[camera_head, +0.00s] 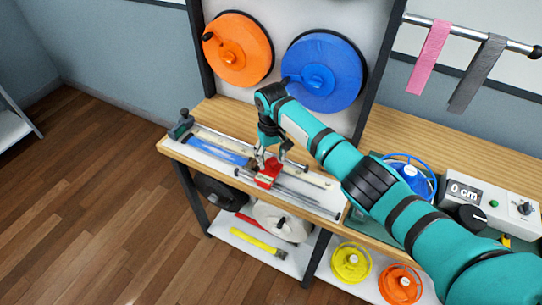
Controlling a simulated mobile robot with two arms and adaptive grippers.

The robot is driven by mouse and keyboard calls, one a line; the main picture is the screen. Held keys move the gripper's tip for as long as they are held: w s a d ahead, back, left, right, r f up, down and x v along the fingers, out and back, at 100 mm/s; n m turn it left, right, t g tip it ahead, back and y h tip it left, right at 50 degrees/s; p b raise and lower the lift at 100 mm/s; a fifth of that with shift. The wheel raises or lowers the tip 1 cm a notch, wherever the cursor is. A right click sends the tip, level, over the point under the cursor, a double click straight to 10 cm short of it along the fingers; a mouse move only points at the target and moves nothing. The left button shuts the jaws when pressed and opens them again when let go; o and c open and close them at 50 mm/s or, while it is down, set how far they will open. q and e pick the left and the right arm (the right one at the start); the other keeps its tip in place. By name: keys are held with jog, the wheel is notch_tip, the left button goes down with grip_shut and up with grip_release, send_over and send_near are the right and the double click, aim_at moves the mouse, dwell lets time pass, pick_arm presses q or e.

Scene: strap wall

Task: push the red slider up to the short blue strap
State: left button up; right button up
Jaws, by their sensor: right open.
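The red slider (268,176) sits on the metal rails of a flat fixture on the wooden bench. A short blue strap (222,151) lies along the same fixture, to the left of the slider with a gap between them. My right gripper (271,159) points down right at the slider with its fingers open. I cannot tell whether the fingers touch the slider, and they hide part of its upper edge. My left gripper is not in view.
A dark green clamp block (181,124) stands at the fixture's left end. Orange (238,62) and blue (335,85) reels hang on the wall panel behind. A box reading "0 cm" (464,191) stands at the right. Pink (431,55) and grey (478,72) straps hang from a rail.

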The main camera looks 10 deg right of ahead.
jog(key=shift+r, duration=0.1)
notch_tip(320, 180, up, 12)
dwell(0.4)
dwell(0.3)
